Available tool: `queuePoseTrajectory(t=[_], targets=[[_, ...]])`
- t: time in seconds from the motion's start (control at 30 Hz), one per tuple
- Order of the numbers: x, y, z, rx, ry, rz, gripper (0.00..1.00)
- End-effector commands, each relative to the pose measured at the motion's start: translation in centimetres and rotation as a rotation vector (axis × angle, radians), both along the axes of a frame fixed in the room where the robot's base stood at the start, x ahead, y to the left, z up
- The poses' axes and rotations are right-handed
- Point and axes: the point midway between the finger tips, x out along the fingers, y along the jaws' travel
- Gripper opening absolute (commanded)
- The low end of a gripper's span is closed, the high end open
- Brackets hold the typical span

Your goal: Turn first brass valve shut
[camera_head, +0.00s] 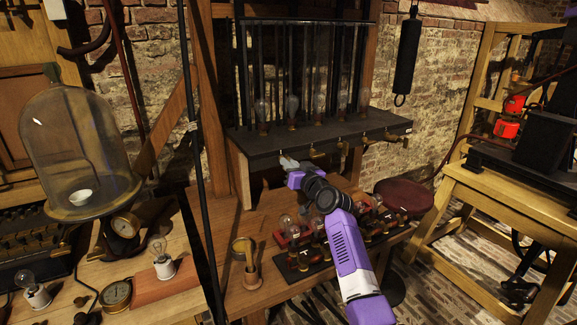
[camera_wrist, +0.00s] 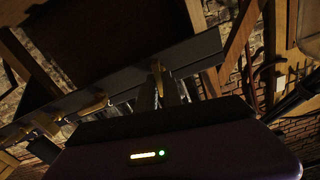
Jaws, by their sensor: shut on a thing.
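A row of brass valves runs along the front edge of a dark shelf (camera_head: 250,143). My gripper (camera_head: 287,162) is at the left end of this row, just below the shelf edge. In the wrist view, my gripper (camera_wrist: 159,80) has its two fingers on either side of the brass valve (camera_wrist: 156,67) at the end of the row and is shut on it. In the head view my gripper mostly hides this valve. The other valves, such as one brass valve (camera_wrist: 92,105) in the wrist view, are free. The held valve's exact turn angle is hard to tell.
Glass bulbs (camera_head: 292,105) stand on the shelf, with dark rods behind them. A glass bell jar (camera_head: 75,140) stands left; a round dark red stool (camera_head: 405,195) is right.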

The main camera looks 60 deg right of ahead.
Motion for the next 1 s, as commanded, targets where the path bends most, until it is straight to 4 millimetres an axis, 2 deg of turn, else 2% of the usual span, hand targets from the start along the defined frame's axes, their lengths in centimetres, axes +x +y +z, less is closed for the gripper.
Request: queuePoseTrajectory(t=[1.0], targets=[[-0.23, -0.36, -0.18, 0.816, -0.5, -0.001, 0.0]])
